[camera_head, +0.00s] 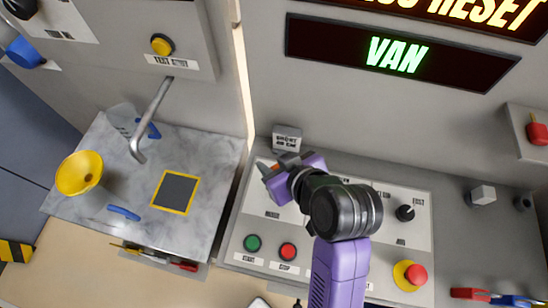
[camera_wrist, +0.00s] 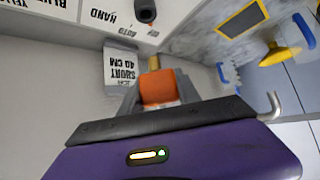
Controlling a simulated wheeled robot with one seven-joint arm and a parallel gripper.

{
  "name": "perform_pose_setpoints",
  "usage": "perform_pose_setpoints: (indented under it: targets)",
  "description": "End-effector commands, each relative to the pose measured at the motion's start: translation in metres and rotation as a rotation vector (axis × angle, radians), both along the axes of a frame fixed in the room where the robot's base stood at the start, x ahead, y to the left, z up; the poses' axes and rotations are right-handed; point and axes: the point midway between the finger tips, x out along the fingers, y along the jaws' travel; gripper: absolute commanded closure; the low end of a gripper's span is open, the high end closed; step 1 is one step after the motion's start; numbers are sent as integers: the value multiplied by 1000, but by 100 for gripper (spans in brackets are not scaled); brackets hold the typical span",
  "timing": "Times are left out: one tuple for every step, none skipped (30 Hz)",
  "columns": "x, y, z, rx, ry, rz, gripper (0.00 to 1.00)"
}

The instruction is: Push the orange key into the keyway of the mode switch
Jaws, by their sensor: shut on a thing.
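My gripper (camera_wrist: 158,98) is shut on the orange key (camera_wrist: 158,87). Its grey fingers flank the orange head, and the brass shaft (camera_wrist: 154,62) sticks out ahead of them. The mode switch (camera_wrist: 145,11) is a black round part at the top edge of the wrist view, beside the labels HAND and AUTO. The key's tip is apart from it in that view; I cannot see the keyway. In the head view my gripper (camera_head: 271,180) is over the upper left of the grey control panel, with a bit of orange showing. There the switch is hidden behind my gripper and arm.
A small sign reading SHORT 40 CM (camera_head: 287,139) stands just beyond my gripper. The panel has a green button (camera_head: 252,243), a red button (camera_head: 288,251) and a black knob (camera_head: 405,213). A marbled worktop (camera_head: 215,190) with a yellow funnel (camera_head: 80,174) lies left.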

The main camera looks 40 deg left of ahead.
Motion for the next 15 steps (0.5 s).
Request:
perform_pose_setpoints:
  targets:
    - [0, 0, -6, -1, 2, 0, 99]
    - [0, 0, -9, -1, 2, 0, 99]
    - [0, 0, -12, -1, 2, 0, 99]
    - [0, 0, -14, -1, 2, 0, 99]
    - [0, 0, -17, -2, 2, 0, 99]
    - [0, 0, -21, -2, 2, 0, 99]
    - [0, 0, -23, -2, 2, 0, 99]
    - [0, 0, -26, -2, 2, 0, 99]
    - [0, 0, -30, -2, 1, 1, 99]
    - [0, 0, -32, -2, 1, 1, 99]
    - [0, 0, -35, -2, 1, 1, 99]
    - [0, 0, -38, -1, 0, 1, 99]
    - [0, 0, -41, -1, 0, 1, 99]
    - [0, 0, -44, -1, 0, 1, 99]
    - [0, 0, -47, 0, 0, 1, 99]
